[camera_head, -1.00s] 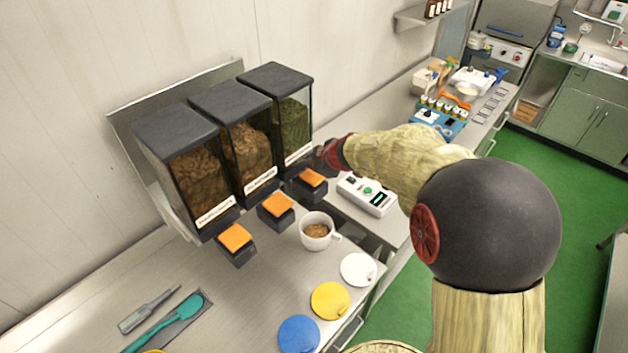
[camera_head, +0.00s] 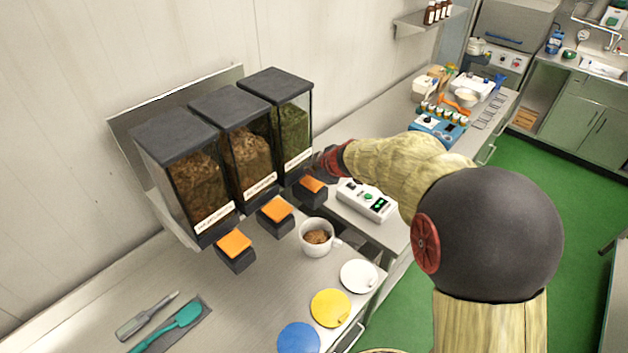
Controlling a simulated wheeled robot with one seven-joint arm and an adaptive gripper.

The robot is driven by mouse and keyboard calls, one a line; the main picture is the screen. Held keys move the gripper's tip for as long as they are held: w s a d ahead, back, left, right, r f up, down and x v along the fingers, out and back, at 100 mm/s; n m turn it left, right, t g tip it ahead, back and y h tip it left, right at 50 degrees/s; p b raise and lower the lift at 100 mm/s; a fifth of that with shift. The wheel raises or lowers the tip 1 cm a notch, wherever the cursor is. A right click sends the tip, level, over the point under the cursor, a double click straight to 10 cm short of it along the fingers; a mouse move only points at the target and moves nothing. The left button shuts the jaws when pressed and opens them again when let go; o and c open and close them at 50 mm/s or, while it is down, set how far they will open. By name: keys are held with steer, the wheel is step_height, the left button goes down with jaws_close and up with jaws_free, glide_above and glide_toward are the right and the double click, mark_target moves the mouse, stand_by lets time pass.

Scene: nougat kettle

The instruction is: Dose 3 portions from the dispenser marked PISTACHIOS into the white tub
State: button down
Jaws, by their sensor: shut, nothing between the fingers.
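Three dark-lidded clear dispensers hang in a row, with brown pieces in the left dispenser (camera_head: 195,180), lighter brown pieces in the middle dispenser (camera_head: 248,155) and green pieces in the right dispenser (camera_head: 296,128). Their labels are too small to read; the green contents look like pistachios. Each has an orange-topped outlet below. The white tub (camera_head: 313,249) stands upright on the counter, in front of the middle and right outlets, with brown pieces inside. My gripper (camera_head: 322,164) is shut beside the lower right side of the right dispenser, near its outlet; its fingertips are partly hidden and contact is unclear.
White (camera_head: 358,275), yellow (camera_head: 330,307) and blue (camera_head: 298,338) discs lie along the counter's front edge. A white device with a display (camera_head: 367,200) stands right of the tub. A teal spatula (camera_head: 178,322) and a grey tool (camera_head: 147,315) lie at lower left.

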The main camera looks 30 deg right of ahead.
mark_target(310, 178)
steer(key=shift+f+b, duration=1.5)
steer(key=shift+b, duration=0.8)
stand_by(1.8)
stand_by(0.3)
steer(key=shift+r+p, duration=0.75)
steer(key=shift+r, duration=0.7)
steer(key=shift+r, duration=0.15)
steer(key=shift+r+p, duration=1.05)
steer(key=shift+r, duration=1.35)
